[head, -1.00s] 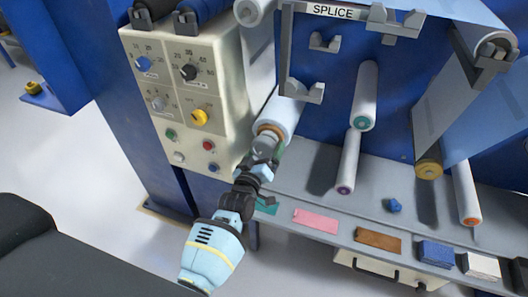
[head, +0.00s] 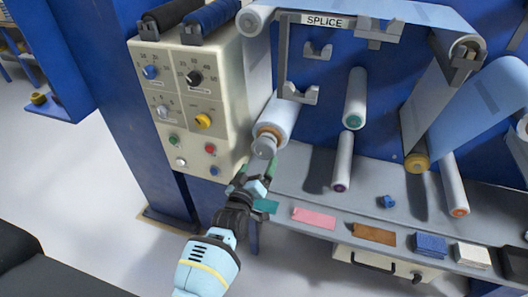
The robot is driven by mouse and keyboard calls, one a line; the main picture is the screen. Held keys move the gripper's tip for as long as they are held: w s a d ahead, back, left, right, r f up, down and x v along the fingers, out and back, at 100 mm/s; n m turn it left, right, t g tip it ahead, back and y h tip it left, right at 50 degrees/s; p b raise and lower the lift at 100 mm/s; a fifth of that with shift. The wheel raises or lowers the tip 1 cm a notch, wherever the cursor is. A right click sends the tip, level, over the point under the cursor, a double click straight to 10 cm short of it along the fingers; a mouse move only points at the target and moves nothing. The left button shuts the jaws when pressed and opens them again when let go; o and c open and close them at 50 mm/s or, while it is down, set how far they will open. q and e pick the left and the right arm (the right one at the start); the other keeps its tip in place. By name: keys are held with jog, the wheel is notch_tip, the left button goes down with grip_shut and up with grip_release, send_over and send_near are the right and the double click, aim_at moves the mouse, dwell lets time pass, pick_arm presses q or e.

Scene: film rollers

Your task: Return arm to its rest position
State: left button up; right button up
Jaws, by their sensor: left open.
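My left gripper (head: 256,174) is in the head view, low and left of centre. Its fingers are apart and nothing shows between them. It is just below the end of a light blue film roll (head: 281,117) with an orange core and a grey end knob (head: 264,147). A gap seems to show between the fingertips and the knob, though contact is hard to judge. My left arm (head: 207,266) comes up from the bottom edge. My right gripper is not in view.
A beige control panel (head: 185,120) with knobs and buttons stands left of the gripper. A grey shelf (head: 290,190) holds teal, pink (head: 314,217) and brown (head: 374,234) pieces and a blue stack (head: 431,245). White rollers (head: 355,98) stick out from the blue wall. Open floor lies at left.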

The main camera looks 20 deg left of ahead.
pick_arm(q)
jog(key=shift+s, duration=0.1)
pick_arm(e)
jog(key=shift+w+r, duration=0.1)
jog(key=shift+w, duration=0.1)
pick_arm(q)
jog(key=s+a+f+m+g+p, duration=0.15)
jog(key=s+f, duration=0.25)
jog(key=s, duration=0.4)
jog(key=s+f+m+g+h, duration=0.1)
jog(key=s+f+m+g, duration=0.1)
jog(key=s+f, duration=0.35)
jog(key=s+a+f+m+g+p, duration=0.1)
jog(key=s+f, duration=0.1)
jog(key=s, duration=0.7)
jog(key=s+f+m+g+p, duration=0.1)
jog(key=s+m+g, duration=0.3)
jog(key=s, duration=1.7)
jog(key=shift+d+f+g, duration=0.2)
jog(key=shift+f+g, duration=0.05)
jog(key=shift+g, duration=0.1)
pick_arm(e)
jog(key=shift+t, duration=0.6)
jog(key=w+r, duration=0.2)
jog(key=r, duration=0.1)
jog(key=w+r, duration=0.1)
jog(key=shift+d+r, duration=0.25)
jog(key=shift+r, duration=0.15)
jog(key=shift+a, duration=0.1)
